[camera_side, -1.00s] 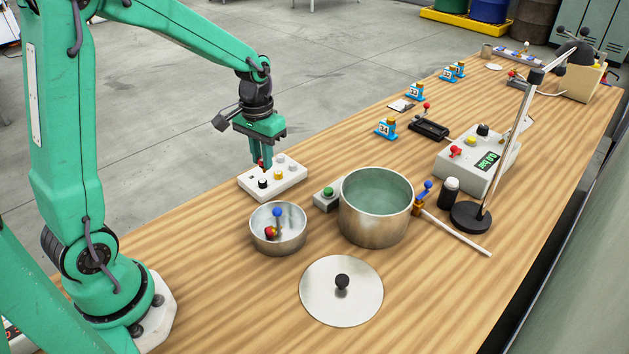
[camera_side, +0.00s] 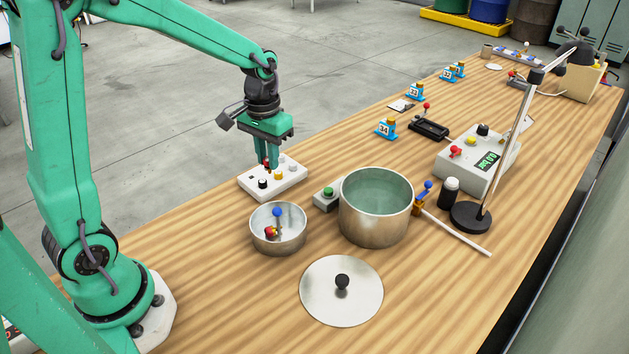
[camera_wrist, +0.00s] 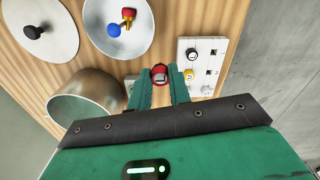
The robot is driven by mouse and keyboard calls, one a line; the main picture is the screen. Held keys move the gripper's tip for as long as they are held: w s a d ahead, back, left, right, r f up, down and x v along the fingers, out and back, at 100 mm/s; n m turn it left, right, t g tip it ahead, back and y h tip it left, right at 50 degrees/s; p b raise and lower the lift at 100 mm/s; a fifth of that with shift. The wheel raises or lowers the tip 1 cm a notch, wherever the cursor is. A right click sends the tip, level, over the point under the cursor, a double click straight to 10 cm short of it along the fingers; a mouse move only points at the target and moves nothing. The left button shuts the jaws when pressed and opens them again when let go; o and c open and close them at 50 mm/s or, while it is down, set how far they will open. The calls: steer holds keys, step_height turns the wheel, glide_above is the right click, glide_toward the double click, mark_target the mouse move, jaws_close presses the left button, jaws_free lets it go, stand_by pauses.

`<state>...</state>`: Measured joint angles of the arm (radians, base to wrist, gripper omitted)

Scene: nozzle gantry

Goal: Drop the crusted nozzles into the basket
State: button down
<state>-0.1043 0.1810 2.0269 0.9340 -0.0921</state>
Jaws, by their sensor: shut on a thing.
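My gripper (camera_side: 267,162) is shut on a red-topped nozzle (camera_wrist: 160,73), whose red end shows between the fingertips in the wrist view. In the side view the fingers are over the back of a white nozzle block (camera_side: 297,183); I cannot tell whether the held nozzle is clear of it. The block also carries a black-topped nozzle (camera_side: 263,184) and a yellow-topped one (camera_side: 278,175). A round metal bowl (camera_side: 279,243), perhaps the basket, stands in front of the block. A blue-topped nozzle (camera_side: 277,213) and a red-and-yellow one (camera_side: 271,232) lie in it. Crust is too small to tell.
A large metal pot (camera_side: 375,228) stands right of the bowl, with a green button box (camera_side: 327,196) between pot and block. A flat lid (camera_side: 341,300) lies in front. A control box (camera_side: 476,165) and black-based stand (camera_side: 471,217) are farther right. Front-left wood is clear.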

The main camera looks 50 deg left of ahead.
steer(key=shift+r, duration=0.2)
steer(key=shift+r, duration=1.3)
steer(key=s+d+f, duration=0.2)
steer(key=s+d, duration=0.3)
steer(key=s, duration=0.2)
steer(key=shift+d, duration=0.15)
steer(key=shift+f, duration=0.25)
steer(key=shift+f, duration=2.8)
